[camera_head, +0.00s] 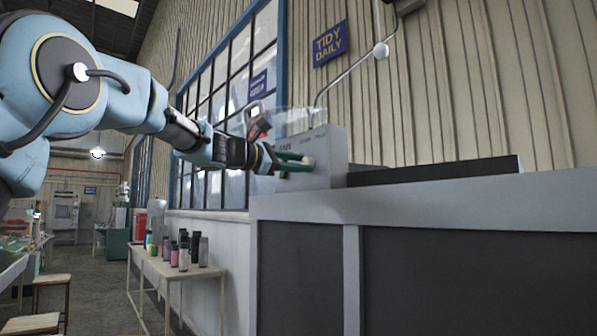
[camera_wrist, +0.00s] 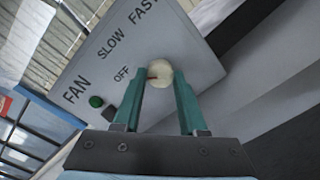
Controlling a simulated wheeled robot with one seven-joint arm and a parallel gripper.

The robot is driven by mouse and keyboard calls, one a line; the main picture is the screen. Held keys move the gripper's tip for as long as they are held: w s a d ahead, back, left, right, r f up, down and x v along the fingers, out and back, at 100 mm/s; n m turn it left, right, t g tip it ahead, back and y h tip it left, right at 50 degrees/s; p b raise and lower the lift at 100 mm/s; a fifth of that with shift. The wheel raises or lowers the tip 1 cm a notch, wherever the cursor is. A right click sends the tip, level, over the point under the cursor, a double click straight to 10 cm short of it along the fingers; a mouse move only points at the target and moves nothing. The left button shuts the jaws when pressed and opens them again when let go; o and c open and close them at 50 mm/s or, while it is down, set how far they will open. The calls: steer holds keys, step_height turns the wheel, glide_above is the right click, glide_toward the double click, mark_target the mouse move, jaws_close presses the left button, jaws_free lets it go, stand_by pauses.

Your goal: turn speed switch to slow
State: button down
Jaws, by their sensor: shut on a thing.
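The speed switch is a round cream knob (camera_wrist: 160,70) on the face of a grey control box (camera_wrist: 95,70). The box is lettered FAN, OFF, SLOW and FAST. A small red mark on the knob's left side points towards OFF. My gripper (camera_wrist: 160,78) has its two green fingers on either side of the knob, shut on it. In the head view, my gripper (camera_head: 303,160) reaches the box (camera_head: 328,150) from the left, and the knob (camera_head: 309,161) shows at the fingertips.
A green button (camera_wrist: 96,101) sits on the box near FAN. The box stands on a grey cabinet (camera_head: 420,210), with a dark raised slab (camera_head: 430,172) to its right. A table with several bottles (camera_head: 185,250) stands lower left. A windowed wall (camera_head: 225,100) is behind my arm.

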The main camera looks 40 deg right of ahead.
steer(key=m+b, duration=0.1)
steer(key=b, duration=0.1)
steer(key=m+b, duration=0.2)
steer(key=shift+f, duration=0.3)
steer(key=shift+r+m+b, duration=0.2)
steer(key=shift+m+b, duration=1.3)
steer(key=shift+m, duration=0.4)
steer(key=shift+c, duration=2.3)
jaws_free()
steer(key=shift+r, duration=0.1)
steer(key=shift+a, duration=0.1)
steer(key=a+b, duration=0.4)
steer(key=a, duration=0.6)
steer(key=shift+w+a+b, duration=0.3)
steer(key=shift+w+b, duration=0.05)
steer(key=shift+w, duration=0.1)
steer(key=shift+r, duration=0.1)
